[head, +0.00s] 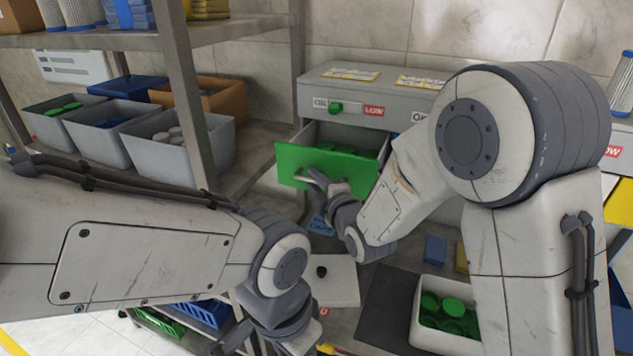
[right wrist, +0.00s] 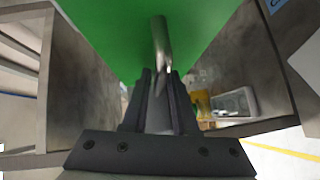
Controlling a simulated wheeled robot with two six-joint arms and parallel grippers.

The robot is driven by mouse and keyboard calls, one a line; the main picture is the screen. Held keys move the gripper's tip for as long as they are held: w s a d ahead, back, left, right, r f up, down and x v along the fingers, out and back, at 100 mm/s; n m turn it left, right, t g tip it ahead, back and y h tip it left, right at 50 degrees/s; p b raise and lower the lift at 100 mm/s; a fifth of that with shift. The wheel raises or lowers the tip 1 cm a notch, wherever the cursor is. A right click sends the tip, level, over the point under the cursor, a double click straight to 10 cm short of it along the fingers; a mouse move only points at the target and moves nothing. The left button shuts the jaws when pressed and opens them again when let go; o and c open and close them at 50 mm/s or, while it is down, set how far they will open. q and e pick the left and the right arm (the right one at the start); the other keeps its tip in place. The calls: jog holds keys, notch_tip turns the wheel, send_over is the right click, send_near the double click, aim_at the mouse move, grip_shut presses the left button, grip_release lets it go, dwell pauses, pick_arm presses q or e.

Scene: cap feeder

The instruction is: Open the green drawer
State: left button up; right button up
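The green drawer (head: 330,166) sits in the grey cabinet and is pulled partly out, with green caps showing inside. Its metal handle (right wrist: 160,45) is on the green front. My right gripper (head: 318,180) is at the handle in the head view. In the right wrist view, the fingers (right wrist: 161,76) are closed in on both sides of the handle, below the green front. My left gripper (head: 300,345) is low at the bottom edge of the head view, away from the drawer, and its fingers are mostly cut off.
A shelf at left holds grey bins (head: 180,150) and a metal post (head: 190,95). A white tray of green caps (head: 447,312) sits at lower right. Blue and yellow blocks lie near a dark mat (head: 385,300). My right arm hides part of the cabinet.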

jog(key=b+v, duration=0.8)
jog(key=v, duration=0.2)
jog(key=shift+s, duration=0.2)
jog(key=shift+d, duration=0.1)
jog(key=s+f+m+g+h, duration=0.3)
jog(key=s+f+m+g, duration=0.55)
jog(key=s+f, duration=0.35)
jog(key=s+d+f+m+g+h, duration=0.1)
jog(key=s+d+m+g, duration=0.1)
jog(key=s, duration=0.5)
jog(key=s+d+f+m+g+h, duration=0.2)
jog(key=s+d+m+g, duration=0.1)
jog(key=s, duration=0.4)
jog(key=shift+s+m+g+h, duration=0.2)
jog(key=shift+m+g+h, duration=0.1)
jog(key=shift+m+g, duration=0.25)
